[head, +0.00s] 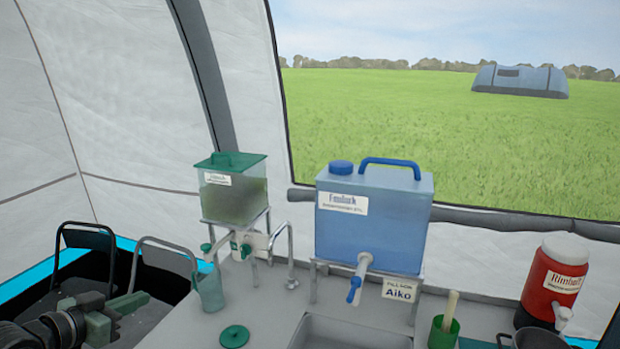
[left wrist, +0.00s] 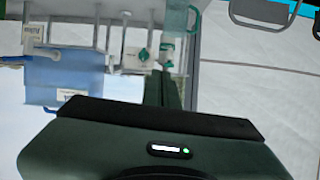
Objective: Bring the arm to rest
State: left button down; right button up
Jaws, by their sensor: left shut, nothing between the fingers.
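My left arm (head: 60,326) comes in at the lower left in the head view. Its dark green gripper (head: 138,302) is shut with nothing in it, a little to the left of a teal cup (head: 208,291) and apart from it. The left wrist view, which is upside down, shows the narrow shut fingers (left wrist: 168,82) pointing towards the counter. The cup (left wrist: 181,18) shows there at the top. My right gripper is not in view.
A green-lidded dispenser (head: 233,195) and a blue water container (head: 373,218) stand on metal racks. A red jug (head: 555,285) and a green utensil cup (head: 443,333) stand right. Metal-framed chairs (head: 85,232) are left.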

pick_arm(q)
jog(key=s+d+f+g, duration=0.2)
jog(key=s+d+f, duration=0.45)
jog(key=f, duration=0.25)
jog(key=s+d+f+g, duration=0.3)
jog(key=s+d+f, duration=0.2)
jog(key=s+f, duration=0.3)
jog(key=s+d+f+n+g+y, duration=0.15)
jog(key=s+f, duration=0.25)
jog(key=s, duration=0.5)
jog(key=s+d+f+n+g+y, duration=0.1)
jog(key=s+d+f+g+y, duration=0.2)
jog(key=s, duration=0.6)
notch_tip(320, 180, down, 27)
jog(key=s+a+g, duration=0.1)
jog(key=s, duration=0.1)
jog(key=s+a+f+g, duration=0.1)
jog(key=s+a+f, duration=0.2)
jog(key=s+f, duration=1.2)
jog(key=shift+s+f, duration=0.2)
jog(key=shift+s, duration=0.6)
